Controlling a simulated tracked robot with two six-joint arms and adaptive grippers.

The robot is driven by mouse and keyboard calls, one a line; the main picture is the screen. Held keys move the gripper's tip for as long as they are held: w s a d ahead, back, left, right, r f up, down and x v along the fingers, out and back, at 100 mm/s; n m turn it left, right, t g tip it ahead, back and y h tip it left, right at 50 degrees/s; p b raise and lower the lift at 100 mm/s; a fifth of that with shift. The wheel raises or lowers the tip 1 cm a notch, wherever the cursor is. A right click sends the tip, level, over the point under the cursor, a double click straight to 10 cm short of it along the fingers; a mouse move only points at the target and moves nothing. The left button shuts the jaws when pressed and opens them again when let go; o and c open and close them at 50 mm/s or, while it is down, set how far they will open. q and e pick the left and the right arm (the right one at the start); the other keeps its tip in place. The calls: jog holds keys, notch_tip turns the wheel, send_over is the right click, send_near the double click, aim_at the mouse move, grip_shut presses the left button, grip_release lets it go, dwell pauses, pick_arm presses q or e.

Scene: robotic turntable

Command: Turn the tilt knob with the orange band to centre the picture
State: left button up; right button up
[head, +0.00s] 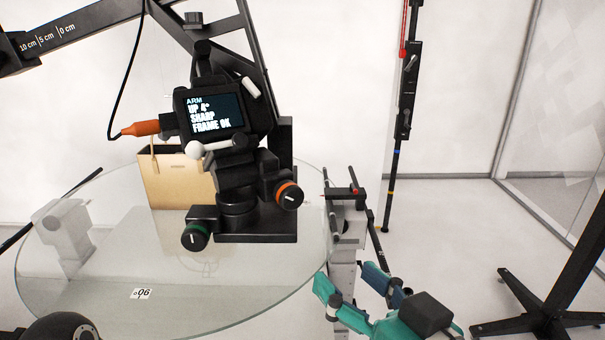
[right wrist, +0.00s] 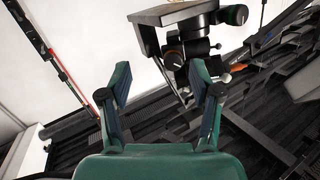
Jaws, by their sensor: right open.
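The tilt knob with the orange band (head: 289,195) sits on the right of the black camera head, with a white mark on its face. The camera screen (head: 215,113) reads "ARM, UP 4°, SHARP, FRAME OK". My right gripper (head: 346,277) is open and empty, below and to the right of the knob, apart from it. In the right wrist view my open fingers (right wrist: 160,76) stand apart, with a dark round knob (right wrist: 172,60) beyond them; its band colour is unclear there. My left gripper is not in view.
A second knob with a green band (head: 195,236) is lower left on the head. The head stands by a round glass turntable (head: 60,275) with a tan bag (head: 165,180) behind. An orange plug (head: 140,128) and white-tipped handle (head: 194,149) stick out. A black pole (head: 395,160) stands right.

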jog(key=y, duration=0.1)
send_near(294, 200)
jog(key=shift+t, duration=0.4)
jog(key=b+x, duration=0.1)
jog(key=x, duration=0.2)
jog(key=b+x, duration=0.1)
jog(key=x, duration=0.3)
jog(key=b+x, duration=0.2)
jog(key=x, duration=0.2)
jog(key=shift+a+f, duration=0.1)
jog(key=shift+f, duration=0.15)
